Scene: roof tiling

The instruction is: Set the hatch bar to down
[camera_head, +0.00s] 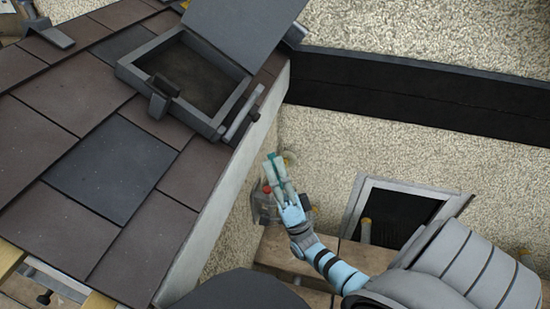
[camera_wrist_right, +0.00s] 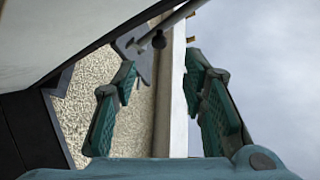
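The roof hatch has a dark frame (camera_head: 182,52) set in the tiles, with its grey lid (camera_head: 245,25) raised open. A light grey bar (camera_head: 242,114) runs along the right side of the frame, slanting up and away. A dark bracket-like handle (camera_head: 160,97) sits at the frame's front left edge. I cannot tell for sure which is the hatch bar. My right gripper (camera_head: 275,168) is below and right of the hatch, apart from it. In the right wrist view its fingers (camera_wrist_right: 160,95) are spread and empty, with a grey rod (camera_wrist_right: 172,24) beyond them. My left gripper is not in view.
Brown and dark tiles (camera_head: 110,165) cover the roof, which ends at a pale edge (camera_head: 215,215). Beyond are a rough plaster wall (camera_head: 400,155), a dark horizontal band (camera_head: 420,95) and a small window (camera_head: 395,215). Wooden planks (camera_head: 365,258) lie below my right arm.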

